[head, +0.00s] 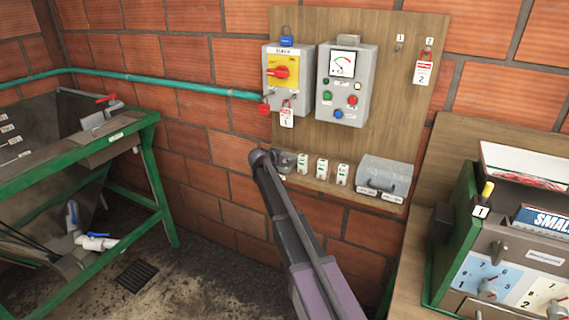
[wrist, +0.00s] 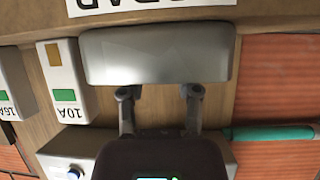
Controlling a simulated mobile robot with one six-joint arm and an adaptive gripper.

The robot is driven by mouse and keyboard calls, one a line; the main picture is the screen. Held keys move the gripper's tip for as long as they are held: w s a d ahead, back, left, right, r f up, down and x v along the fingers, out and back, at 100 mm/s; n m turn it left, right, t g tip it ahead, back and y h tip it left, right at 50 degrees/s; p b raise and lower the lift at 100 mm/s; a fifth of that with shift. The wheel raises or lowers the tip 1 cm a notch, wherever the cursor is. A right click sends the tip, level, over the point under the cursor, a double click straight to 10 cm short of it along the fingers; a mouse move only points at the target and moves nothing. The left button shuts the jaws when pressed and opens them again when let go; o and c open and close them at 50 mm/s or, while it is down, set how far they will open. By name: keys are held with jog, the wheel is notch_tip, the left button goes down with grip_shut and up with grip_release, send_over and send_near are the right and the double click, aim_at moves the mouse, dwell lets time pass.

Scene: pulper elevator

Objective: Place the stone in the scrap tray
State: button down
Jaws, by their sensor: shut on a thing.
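My gripper (wrist: 160,92) is at the left end of the wooden shelf in the head view (head: 270,160). In the upside-down wrist view its two fingers stand apart, with their tips at the edge of a smooth grey metal-looking tray (wrist: 158,55). This looks like the scrap tray, above a partly cut-off label (wrist: 125,6). The tips meet or overlap the tray's edge; I cannot tell how deep they are. The stone is not clearly visible; what my fingers hold is hidden at the tips.
White fuse blocks (head: 322,168) stand on the shelf close beside the tray, one marked 10A (wrist: 62,85). A grey box (head: 384,176) stands at the shelf's right end. A control box (head: 345,85) and switch (head: 287,75) hang above. A green pipe (head: 180,86) runs left.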

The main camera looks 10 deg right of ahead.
jog(key=shift+f+b, duration=0.3)
jog(key=c, duration=0.6)
grip_release()
jog(key=shift+r, duration=0.2)
jog(key=shift+r+p, duration=0.15)
jog(key=shift+p, duration=0.25)
jog(key=shift+s+a+r, duration=0.15)
jog(key=shift+s+r, duration=0.1)
jog(key=p+v, duration=0.5)
jog(key=v, duration=0.6)
jog(key=shift+s+a+f+p, duration=0.1)
jog(key=shift+a+p, duration=0.1)
jog(key=shift+p, duration=0.1)
jog(key=shift+s, duration=0.1)
